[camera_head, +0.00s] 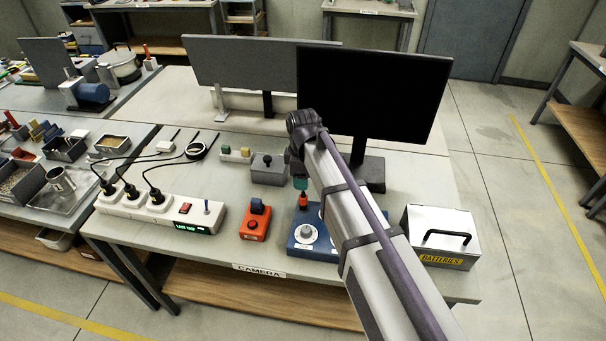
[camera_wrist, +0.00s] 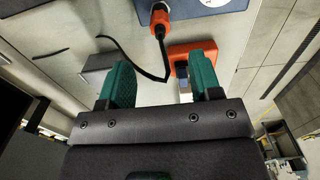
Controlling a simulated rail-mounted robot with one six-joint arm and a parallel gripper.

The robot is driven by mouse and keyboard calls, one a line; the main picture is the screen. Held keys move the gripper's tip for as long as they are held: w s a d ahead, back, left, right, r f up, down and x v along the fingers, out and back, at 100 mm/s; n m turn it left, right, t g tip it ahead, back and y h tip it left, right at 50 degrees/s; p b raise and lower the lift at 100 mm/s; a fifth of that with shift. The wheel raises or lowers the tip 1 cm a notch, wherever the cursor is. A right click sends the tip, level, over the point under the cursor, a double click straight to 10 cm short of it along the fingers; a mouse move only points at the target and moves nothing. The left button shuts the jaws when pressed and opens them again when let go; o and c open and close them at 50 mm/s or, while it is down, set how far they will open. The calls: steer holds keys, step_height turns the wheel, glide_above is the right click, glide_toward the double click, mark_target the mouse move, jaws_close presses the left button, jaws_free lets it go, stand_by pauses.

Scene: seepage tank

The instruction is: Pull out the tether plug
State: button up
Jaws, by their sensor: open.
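The tether plug is the orange plug (camera_head: 304,199) standing in the top of a blue box (camera_head: 305,244) on the table marked CAMERA. In the wrist view the plug (camera_wrist: 159,17) is at the top centre, with a black cable running from it down and to the left. The blue box (camera_wrist: 205,4) shows at the top edge. My gripper (camera_head: 300,183) is just above the plug in the head view, largely hidden by my arm. In the wrist view its green fingers (camera_wrist: 161,72) are spread apart with nothing held; the plug lies beyond their tips.
An orange switch box (camera_head: 255,222) stands left of the blue box, and a grey box (camera_head: 269,169) is behind it. A white power strip (camera_head: 130,204) with several black plugs lies at left. A BATTERIES case (camera_head: 440,236) is at right. A black monitor (camera_head: 372,92) stands behind.

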mark_target(303, 192)
step_height(303, 192, down, 10)
steer(key=b, duration=0.8)
steer(key=shift+b, duration=0.35)
steer(key=shift+r, duration=0.2)
steer(key=shift+c, duration=0.2)
jaws_close()
